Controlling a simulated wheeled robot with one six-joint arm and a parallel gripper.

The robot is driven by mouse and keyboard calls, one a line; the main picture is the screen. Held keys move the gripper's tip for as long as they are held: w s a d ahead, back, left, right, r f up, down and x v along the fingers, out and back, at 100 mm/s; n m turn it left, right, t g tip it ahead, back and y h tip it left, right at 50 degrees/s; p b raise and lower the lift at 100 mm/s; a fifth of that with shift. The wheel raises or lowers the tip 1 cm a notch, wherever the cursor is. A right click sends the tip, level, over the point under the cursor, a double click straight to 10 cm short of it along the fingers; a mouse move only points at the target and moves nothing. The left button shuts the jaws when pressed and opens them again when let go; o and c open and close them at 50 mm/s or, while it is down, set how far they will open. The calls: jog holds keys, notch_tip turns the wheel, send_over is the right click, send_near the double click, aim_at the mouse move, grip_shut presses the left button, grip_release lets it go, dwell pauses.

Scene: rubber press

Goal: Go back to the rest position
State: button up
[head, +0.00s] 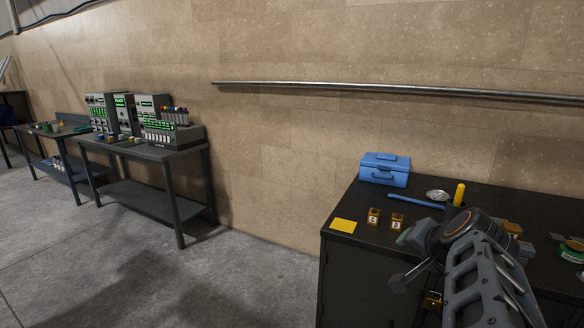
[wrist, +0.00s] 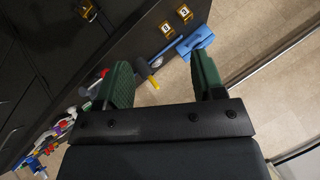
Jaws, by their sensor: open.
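My gripper (wrist: 163,78) shows in the wrist view with its two green fingers spread apart, and nothing is held between them. A yellow-handled item (wrist: 155,62) shows in the gap between the fingers, beyond them. In the head view my arm reaches in from the lower right, in front of the black cabinet (head: 350,282). It hides part of the cabinet top, and the gripper is mostly hidden behind the arm.
On the cabinet stand a blue toolbox (head: 385,170), two small brown-and-yellow boxes (head: 374,216), a yellow card (head: 343,225), a blue bar (head: 416,201) and a yellow cylinder (head: 459,194). A workbench (head: 150,153) with devices stands left. The floor (head: 230,280) between is clear.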

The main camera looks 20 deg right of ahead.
jog(key=s+a+f+n+g+y+p, duration=0.1)
jog(key=a+f+n, duration=0.1)
jog(key=a+n, duration=0.2)
jog(key=s+a+f+n+g+y+p, duration=0.1)
jog(key=a+f+n+g+p, duration=0.1)
jog(key=a, duration=0.7)
jog(key=s+a+f+n+g+y+p, duration=0.1)
jog(key=a+f+n+g+p, duration=0.1)
jog(key=a+f+n, duration=0.2)
jog(key=a+n, duration=0.2)
jog(key=a, duration=0.1)
jog(key=shift+a, duration=0.35)
jog(key=shift+s, duration=0.1)
